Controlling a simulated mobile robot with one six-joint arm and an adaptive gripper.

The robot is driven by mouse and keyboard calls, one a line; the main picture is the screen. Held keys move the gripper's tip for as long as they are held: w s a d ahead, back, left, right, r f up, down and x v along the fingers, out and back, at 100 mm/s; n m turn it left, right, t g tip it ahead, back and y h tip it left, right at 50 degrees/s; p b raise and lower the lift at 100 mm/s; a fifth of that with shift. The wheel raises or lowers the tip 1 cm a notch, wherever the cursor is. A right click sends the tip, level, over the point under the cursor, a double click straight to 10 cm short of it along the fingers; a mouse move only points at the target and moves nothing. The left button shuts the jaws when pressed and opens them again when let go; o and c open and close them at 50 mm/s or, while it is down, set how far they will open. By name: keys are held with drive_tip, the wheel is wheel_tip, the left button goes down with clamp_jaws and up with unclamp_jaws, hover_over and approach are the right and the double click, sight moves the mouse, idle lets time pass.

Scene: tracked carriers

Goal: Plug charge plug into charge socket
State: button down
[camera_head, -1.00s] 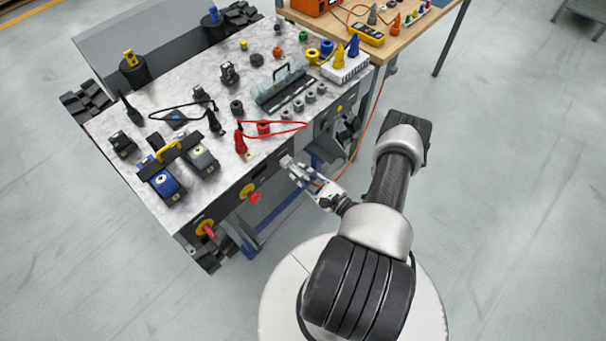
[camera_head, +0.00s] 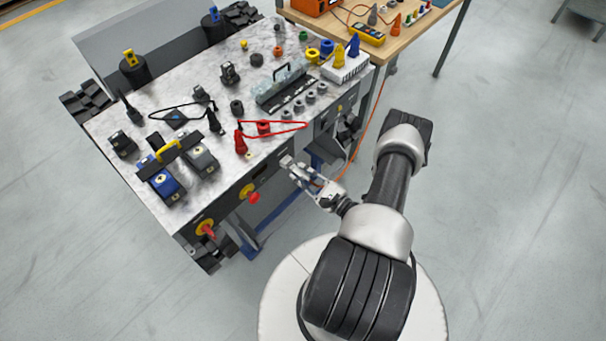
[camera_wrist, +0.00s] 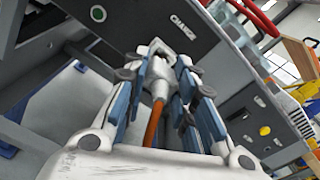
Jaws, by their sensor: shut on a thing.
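In the wrist view my gripper (camera_wrist: 165,62) is shut on the charge plug (camera_wrist: 158,84), a pale grey body with an orange cable (camera_wrist: 154,124) running back between the fingers. The plug's front end points at the dark front panel (camera_wrist: 150,25), below and left of the white CHARGE label (camera_wrist: 183,27). I cannot make out the charge socket; it may be hidden behind the plug and fingertips. Whether the plug touches the panel I cannot tell. In the head view my gripper (camera_head: 291,164) is at the carrier's near side, just below the top edge; the plug is too small to tell there.
The carrier top (camera_head: 225,115) holds a red cable loop (camera_head: 285,129), blue and grey connectors and several knobs. A red button (camera_head: 254,197) sticks out of the side panel left of my gripper. A wooden table (camera_head: 400,42) stands behind. The floor at right is clear.

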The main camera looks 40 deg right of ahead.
drive_tip(key=shift+w+a+b, duration=0.1)
drive_tip(key=shift+w+b, duration=0.45)
drive_tip(key=shift+w, duration=0.85)
idle(1.4)
drive_tip(key=c, duration=1.2)
unclamp_jaws()
drive_tip(key=shift+c, duration=0.2)
drive_tip(key=shift+s, duration=0.1)
drive_tip(key=s, duration=1.2)
drive_tip(key=shift+d, duration=0.45)
drive_tip(key=shift+w, duration=0.1)
